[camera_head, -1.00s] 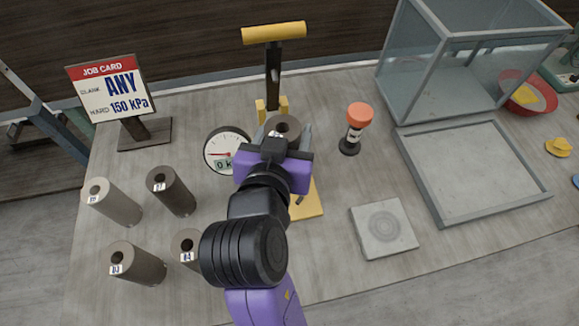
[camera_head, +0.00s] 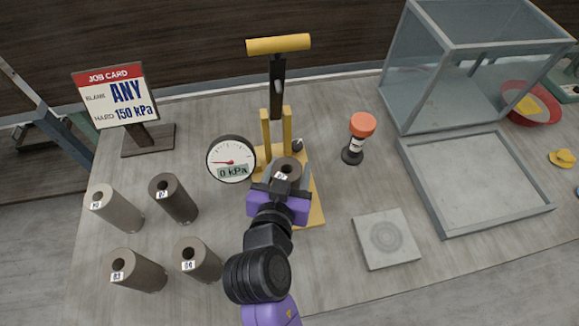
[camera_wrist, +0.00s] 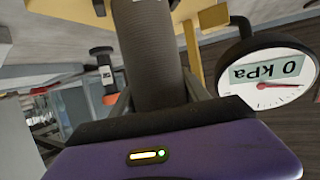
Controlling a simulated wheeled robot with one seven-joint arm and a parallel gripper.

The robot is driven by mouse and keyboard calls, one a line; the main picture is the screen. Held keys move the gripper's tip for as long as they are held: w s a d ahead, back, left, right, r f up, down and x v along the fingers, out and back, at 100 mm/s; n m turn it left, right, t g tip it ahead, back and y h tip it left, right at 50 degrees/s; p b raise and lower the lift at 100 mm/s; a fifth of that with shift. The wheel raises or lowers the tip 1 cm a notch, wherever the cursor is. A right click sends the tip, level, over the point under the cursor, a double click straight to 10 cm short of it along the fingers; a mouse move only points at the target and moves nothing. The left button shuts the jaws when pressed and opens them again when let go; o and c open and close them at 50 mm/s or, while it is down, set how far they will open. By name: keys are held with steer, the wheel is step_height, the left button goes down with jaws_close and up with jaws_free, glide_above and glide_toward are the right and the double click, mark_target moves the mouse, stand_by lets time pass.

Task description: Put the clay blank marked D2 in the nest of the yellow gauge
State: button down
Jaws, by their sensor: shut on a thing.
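My gripper (camera_head: 284,185) is shut on a grey-brown clay blank (camera_head: 287,166), a cylinder with a hole in its top. Its small label is too blurred to read surely. The blank stands about upright over the yellow gauge (camera_head: 312,214), in front of its two posts. The wrist view shows the blank (camera_wrist: 150,50) between the fingers, with the gauge's yellow frame (camera_wrist: 194,55) beside it. The nest is hidden behind the blank and gripper, so I cannot tell whether the blank touches it. The gauge's round dial (camera_head: 231,160) reads 0 kPa.
Several other blanks stand at left, including a dark one (camera_head: 173,198) and one marked D3 (camera_head: 140,271). The job card (camera_head: 113,95) stands behind them. Right of the gauge are an orange-topped bottle (camera_head: 358,138), a square slab (camera_head: 386,238) and a grey tray (camera_head: 548,208).

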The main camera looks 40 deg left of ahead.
steer(key=c, duration=0.5)
jaws_free()
steer(key=shift+f, duration=0.1)
steer(key=shift+r, duration=0.25)
steer(key=b+v, duration=0.1)
steer(key=v, duration=1.1)
steer(key=shift+f, duration=0.1)
